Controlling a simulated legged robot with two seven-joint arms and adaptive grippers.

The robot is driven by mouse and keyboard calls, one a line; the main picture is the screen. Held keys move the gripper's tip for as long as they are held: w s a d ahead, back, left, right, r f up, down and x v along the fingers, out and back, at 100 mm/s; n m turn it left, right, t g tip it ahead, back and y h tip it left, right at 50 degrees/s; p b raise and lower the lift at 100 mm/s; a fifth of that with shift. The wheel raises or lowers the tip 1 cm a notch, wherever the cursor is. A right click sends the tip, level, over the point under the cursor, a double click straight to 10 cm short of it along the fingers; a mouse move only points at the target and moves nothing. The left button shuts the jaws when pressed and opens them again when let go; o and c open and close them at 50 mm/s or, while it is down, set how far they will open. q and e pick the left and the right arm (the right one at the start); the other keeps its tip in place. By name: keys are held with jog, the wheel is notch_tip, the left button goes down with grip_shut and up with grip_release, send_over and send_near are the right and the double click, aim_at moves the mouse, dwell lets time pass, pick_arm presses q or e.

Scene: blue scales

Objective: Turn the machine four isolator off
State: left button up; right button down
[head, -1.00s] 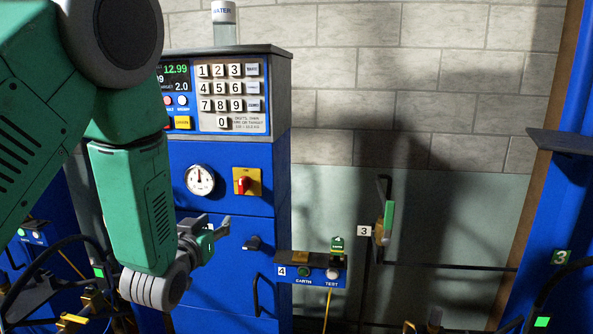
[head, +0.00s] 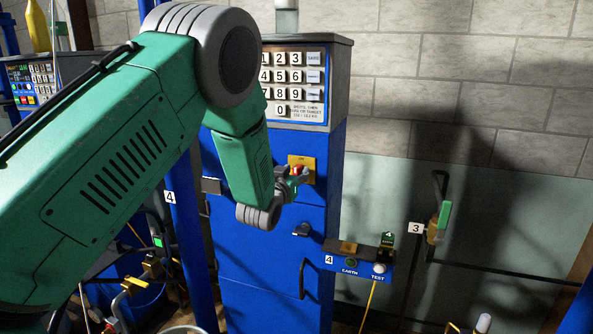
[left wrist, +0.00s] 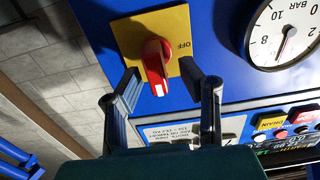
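The isolator is a red rotary handle (left wrist: 156,66) on a yellow plate (left wrist: 180,32), on the front of a blue machine. In the left wrist view an OFF mark shows beside the handle. In the head view my left gripper (head: 291,184) is at the machine front and partly hides the red handle (head: 300,169) and its yellow plate (head: 308,161). In the left wrist view my left gripper (left wrist: 168,88) is open, its two fingers apart on either side of the handle, with nothing visibly held. Contact cannot be told. My right gripper is out of view.
A keypad panel (head: 343,85) sits above the isolator. A pressure gauge (left wrist: 285,32) is beside it. A box labelled 4 (head: 352,262) with EARTH and TEST buttons is lower right. A black door handle (head: 302,278) is below. A label 3 (head: 415,228) marks a lever on the wall.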

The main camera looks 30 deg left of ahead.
pick_arm(q)
jog(key=shift+w+a+f, duration=0.1)
jog(key=shift+w+a, duration=0.05)
jog(key=shift+w, duration=0.1)
jog(key=shift+d, duration=0.2)
grip_shut()
